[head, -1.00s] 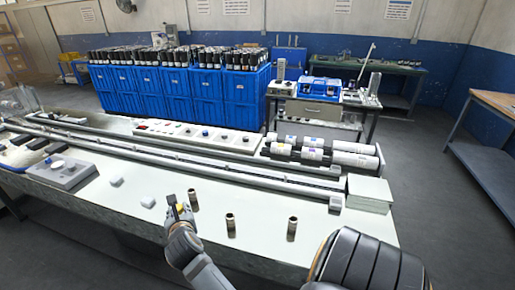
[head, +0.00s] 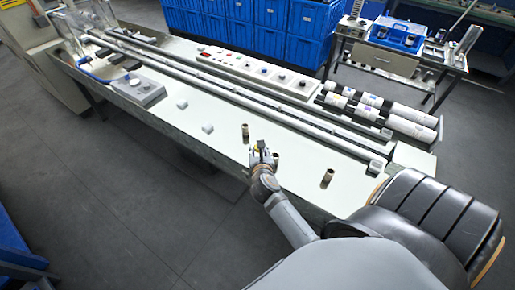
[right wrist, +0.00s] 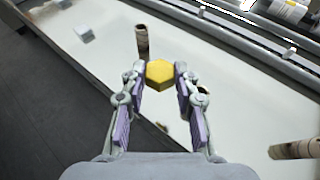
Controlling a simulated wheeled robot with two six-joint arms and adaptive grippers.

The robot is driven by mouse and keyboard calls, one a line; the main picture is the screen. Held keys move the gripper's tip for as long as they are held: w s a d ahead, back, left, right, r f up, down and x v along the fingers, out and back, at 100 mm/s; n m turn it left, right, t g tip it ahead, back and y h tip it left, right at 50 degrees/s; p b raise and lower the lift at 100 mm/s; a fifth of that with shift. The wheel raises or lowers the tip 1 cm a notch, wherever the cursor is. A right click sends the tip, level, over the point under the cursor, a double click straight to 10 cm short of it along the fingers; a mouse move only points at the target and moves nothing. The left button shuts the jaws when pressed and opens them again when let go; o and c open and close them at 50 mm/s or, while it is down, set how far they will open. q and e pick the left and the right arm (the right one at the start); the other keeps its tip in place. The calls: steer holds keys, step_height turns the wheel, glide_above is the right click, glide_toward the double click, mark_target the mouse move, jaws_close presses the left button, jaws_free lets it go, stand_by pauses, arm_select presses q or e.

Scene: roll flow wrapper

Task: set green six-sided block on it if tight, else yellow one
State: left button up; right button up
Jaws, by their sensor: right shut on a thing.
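My right gripper (right wrist: 161,82) is shut on a yellow six-sided block (right wrist: 159,73), held between its two fingertips in the right wrist view. I cannot make out a green six-sided block. My left gripper is not in view.
A third cylinder (head: 327,178) stands to the right. Two small white blocks (head: 182,104) (head: 207,128) sit to the left. Long rails (head: 235,98) cross the table, with white rolls (head: 362,99) and a control panel (head: 235,70) behind. The table's front edge is close.

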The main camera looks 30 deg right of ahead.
steer(key=b, duration=0.7)
glide_above(256, 154)
steer(key=s, duration=0.2)
steer(key=f, duration=0.7)
steer(key=shift+w+a, duration=0.2)
steer(key=shift+a, duration=0.1)
steer(key=shift+w+d, duration=0.1)
steer(key=shift+w, duration=0.2)
steer(key=f+b, duration=0.1)
steer(key=b, duration=0.1)
steer(key=f+b, duration=0.1)
steer(key=f, duration=0.1)
steer(key=f+b, duration=0.1)
steer(key=b, duration=0.1)
steer(key=shift+w+d+f+b, duration=0.15)
steer(key=shift+w+d+b, duration=0.1)
steer(key=shift+w+b, duration=0.15)
steer(key=shift+r+p, duration=0.2)
steer(key=shift+p, duration=0.1)
steer(key=shift+s+f, duration=0.1)
steer(key=shift+f, duration=0.05)
steer(key=o, duration=0.8)
steer(key=shift+o, duration=0.2)
